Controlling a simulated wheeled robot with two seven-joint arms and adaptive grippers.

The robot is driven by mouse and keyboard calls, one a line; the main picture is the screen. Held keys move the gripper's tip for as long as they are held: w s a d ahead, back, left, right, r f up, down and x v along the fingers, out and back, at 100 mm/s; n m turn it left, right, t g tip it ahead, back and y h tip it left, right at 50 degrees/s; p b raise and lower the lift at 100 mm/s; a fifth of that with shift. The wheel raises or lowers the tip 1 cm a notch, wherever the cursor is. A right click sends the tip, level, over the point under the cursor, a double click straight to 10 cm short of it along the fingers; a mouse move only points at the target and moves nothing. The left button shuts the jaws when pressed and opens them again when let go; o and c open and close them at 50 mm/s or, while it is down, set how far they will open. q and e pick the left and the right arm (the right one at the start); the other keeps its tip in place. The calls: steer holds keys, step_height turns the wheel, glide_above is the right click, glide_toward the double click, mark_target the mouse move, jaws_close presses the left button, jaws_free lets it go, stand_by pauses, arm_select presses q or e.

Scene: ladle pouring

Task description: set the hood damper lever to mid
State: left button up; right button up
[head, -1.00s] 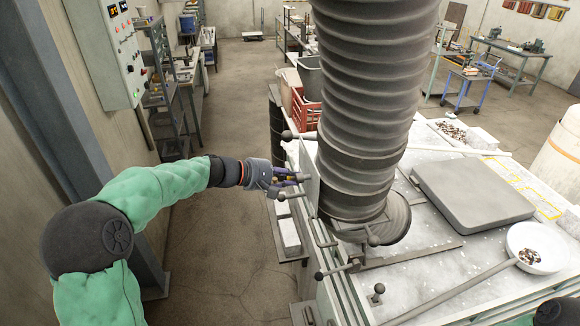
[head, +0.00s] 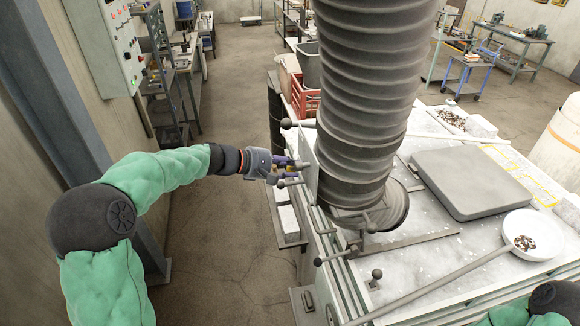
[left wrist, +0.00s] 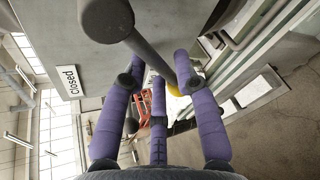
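In the head view a knobbed lever (head: 281,183) sticks out left from the hood's side, just below my left gripper (head: 301,165). My left gripper's purple fingers (left wrist: 157,90) are spread apart with nothing clearly held between them. Contact with the lever cannot be told. My right gripper is out of view.
The ribbed grey duct (head: 362,90) stands right of my left gripper. Another knobbed lever (head: 287,123) sits farther back, and more knobs (head: 318,262) lie nearer. A white bowl (head: 535,225) and a grey slab (head: 470,183) rest on the bench. The floor at left is clear.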

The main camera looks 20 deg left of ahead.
arm_select(q)
steer(key=v, duration=1.2)
stand_by(0.4)
